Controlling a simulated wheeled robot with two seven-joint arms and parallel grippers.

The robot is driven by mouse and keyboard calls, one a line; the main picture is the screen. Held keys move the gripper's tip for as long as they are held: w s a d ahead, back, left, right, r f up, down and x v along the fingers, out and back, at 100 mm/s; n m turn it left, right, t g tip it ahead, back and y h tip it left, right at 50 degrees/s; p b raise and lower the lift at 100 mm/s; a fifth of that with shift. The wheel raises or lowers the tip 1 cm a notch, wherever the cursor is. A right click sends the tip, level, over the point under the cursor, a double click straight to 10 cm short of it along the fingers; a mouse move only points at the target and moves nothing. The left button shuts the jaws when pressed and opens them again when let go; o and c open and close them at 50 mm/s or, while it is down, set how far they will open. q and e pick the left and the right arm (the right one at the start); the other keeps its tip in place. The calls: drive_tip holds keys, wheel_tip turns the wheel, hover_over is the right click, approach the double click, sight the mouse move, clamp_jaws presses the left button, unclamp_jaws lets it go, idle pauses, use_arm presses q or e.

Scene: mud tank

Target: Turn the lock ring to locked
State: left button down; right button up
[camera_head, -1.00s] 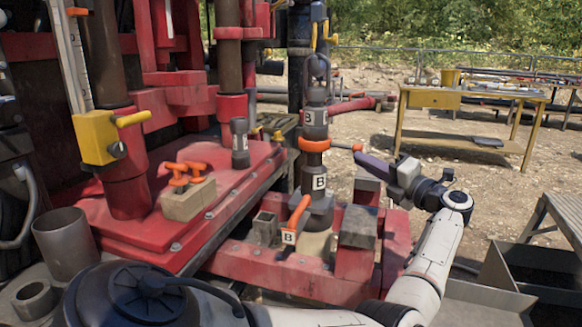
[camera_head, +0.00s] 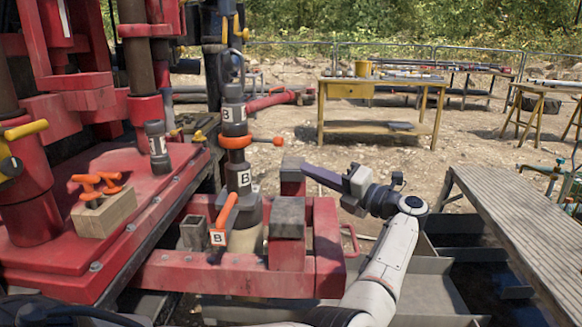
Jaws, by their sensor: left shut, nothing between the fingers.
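The orange lock ring (camera_head: 234,142) sits around the upright dark cylinder marked B (camera_head: 241,178). Its short handle ends in an orange knob (camera_head: 278,141) and points right. My left gripper (camera_head: 308,170) is shut and empty, its long fingers pointing left. In the picture its fingertips are to the right of and a little below the knob, with a visible gap. A lower orange lever (camera_head: 227,210) with a B tag leans beside the cylinder's base. My right gripper is out of view.
Grey-topped posts (camera_head: 287,218) on the red frame (camera_head: 200,275) stand below and left of my gripper. A yellow table (camera_head: 382,137) stands behind. A slatted bench (camera_head: 520,225) is at right.

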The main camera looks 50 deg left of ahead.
use_arm(q)
drive_tip(key=shift+w+d+f, duration=0.1)
drive_tip(key=shift+w+d, duration=0.25)
drive_tip(key=shift+d, duration=0.3)
drive_tip(key=shift+w+d+f, duration=0.1)
drive_tip(key=shift+w+d, duration=0.2)
drive_tip(key=shift+d, duration=0.3)
